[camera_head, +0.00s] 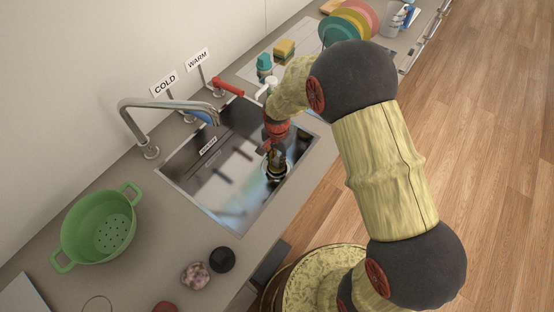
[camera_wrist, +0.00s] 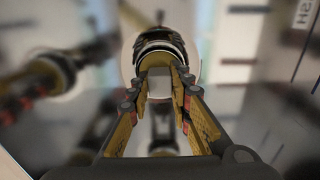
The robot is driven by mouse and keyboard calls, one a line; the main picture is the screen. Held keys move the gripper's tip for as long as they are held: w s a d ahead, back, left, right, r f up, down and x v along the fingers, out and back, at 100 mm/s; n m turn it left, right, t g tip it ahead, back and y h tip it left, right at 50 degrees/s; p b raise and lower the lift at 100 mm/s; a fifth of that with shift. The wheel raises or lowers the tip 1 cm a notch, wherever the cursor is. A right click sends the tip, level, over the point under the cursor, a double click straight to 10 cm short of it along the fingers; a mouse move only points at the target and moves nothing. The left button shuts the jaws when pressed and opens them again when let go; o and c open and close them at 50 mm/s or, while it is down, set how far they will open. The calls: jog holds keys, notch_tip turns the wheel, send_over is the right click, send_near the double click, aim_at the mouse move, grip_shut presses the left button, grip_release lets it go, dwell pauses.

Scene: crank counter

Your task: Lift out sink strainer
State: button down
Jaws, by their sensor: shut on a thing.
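The sink strainer (camera_head: 275,171) sits at the drain in the right part of the steel sink basin (camera_head: 215,200). My gripper (camera_head: 276,160) reaches straight down into the sink above it. In the wrist view the two fingers of my gripper (camera_wrist: 168,78) close on a small pale knob of the strainer (camera_wrist: 160,48), whose dark ringed body shows beyond the fingertips. My gripper is shut on it. Whether the strainer is clear of the drain, I cannot tell.
The faucet (camera_head: 165,105) arches over the sink's left side. Red WARM handle (camera_head: 228,87) and blue COLD handle (camera_head: 203,116) stand behind. A green colander (camera_head: 98,225) is at left; a dark round lid (camera_head: 222,260) lies in front. A sponge (camera_head: 284,48) and plates (camera_head: 345,25) are beyond.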

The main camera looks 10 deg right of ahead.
aim_at(277, 159)
dwell(0.3)
jog(key=shift+r+p, duration=1.75)
jog(key=shift+r, duration=0.75)
